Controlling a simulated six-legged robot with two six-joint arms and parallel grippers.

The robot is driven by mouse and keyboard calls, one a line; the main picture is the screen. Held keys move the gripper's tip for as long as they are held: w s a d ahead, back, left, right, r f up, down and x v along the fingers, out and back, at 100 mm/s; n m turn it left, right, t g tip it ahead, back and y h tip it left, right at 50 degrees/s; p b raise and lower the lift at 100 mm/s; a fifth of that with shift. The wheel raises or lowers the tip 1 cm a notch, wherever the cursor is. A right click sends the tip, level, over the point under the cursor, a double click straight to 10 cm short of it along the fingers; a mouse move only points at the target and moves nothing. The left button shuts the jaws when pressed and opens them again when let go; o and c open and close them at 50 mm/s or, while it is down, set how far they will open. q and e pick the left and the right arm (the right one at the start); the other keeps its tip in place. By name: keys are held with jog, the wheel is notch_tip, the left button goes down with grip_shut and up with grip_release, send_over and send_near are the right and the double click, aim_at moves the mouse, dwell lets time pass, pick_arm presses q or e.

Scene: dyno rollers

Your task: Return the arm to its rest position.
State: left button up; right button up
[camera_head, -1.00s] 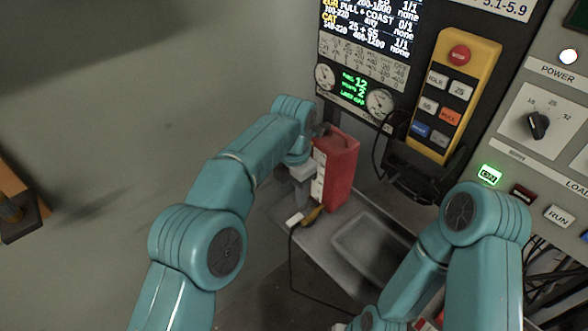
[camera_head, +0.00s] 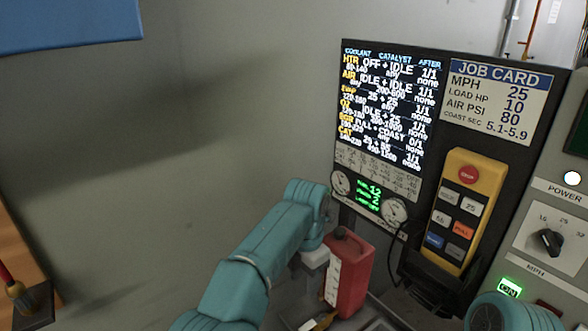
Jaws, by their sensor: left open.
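My left arm (camera_head: 262,250) comes in from the lower left, teal, and its wrist bends down beside a red jug (camera_head: 354,278) with a pale scale strip. My left gripper (camera_head: 312,280) hangs just left of the jug, open; its fingertips are hard to make out, and I cannot tell whether it touches the jug. My right arm shows only as a teal joint (camera_head: 512,314) at the bottom right; its gripper is out of view.
A yellow button pendant (camera_head: 468,210) hangs on the dark panel to the right of the jug. A lit screen (camera_head: 385,105), a job card (camera_head: 495,98) and a control console with a dial (camera_head: 549,241) stand behind. The grey wall area at left is clear.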

pick_arm(q)
jog(key=s+a+f+n+g, duration=0.2)
jog(key=s+a+f+g, duration=0.15)
jog(key=a+f, duration=1.1)
jog(key=s+a+f+m+g+h, duration=0.15)
jog(key=s+a+f+m, duration=0.3)
jog(key=s+f, duration=0.55)
jog(key=s+d+f+m+t+h, duration=0.1)
jog(key=s+f+m+t, duration=0.1)
jog(key=s+m, duration=0.5)
jog(key=s+d+f+m+t+h, duration=0.1)
jog(key=s+d+f+m+t, duration=0.1)
jog(key=s+m, duration=0.6)
jog(key=f+m+t, duration=0.1)
jog(key=m, duration=0.5)
jog(key=shift+s+f, duration=0.2)
jog(key=shift+f, duration=0.05)
